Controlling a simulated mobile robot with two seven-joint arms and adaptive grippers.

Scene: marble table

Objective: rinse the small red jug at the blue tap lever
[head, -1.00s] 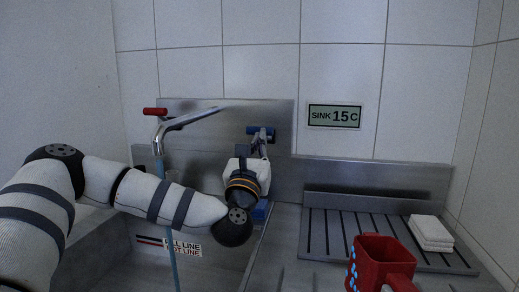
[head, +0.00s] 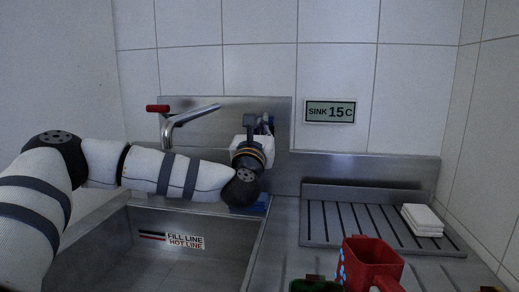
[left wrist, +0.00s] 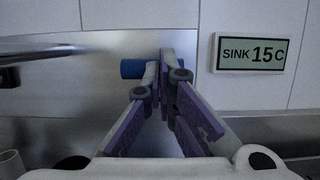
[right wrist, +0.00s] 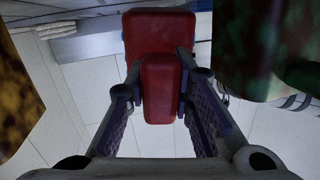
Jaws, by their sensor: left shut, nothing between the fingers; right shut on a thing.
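The blue tap lever (head: 270,124) is at the steel back panel, partly hidden by my left gripper (head: 256,122). In the left wrist view its blue end (left wrist: 133,69) shows just left of my shut, empty fingertips (left wrist: 159,60); I cannot tell whether they touch it. The metal spout (head: 190,117) reaches over the sink, and no water stream shows. The small red jug (head: 372,262), with light blue marks on its side, is at the lower right in the head view. My right gripper (right wrist: 160,85) is shut on the jug's handle (right wrist: 159,90).
A red lever (head: 157,108) is left of the spout. The sink (head: 195,268) lies below. A ribbed drainboard (head: 350,222) with a white stack (head: 422,219) is at right. A green mottled object (right wrist: 250,45) and a yellow-brown one (right wrist: 14,100) flank the jug.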

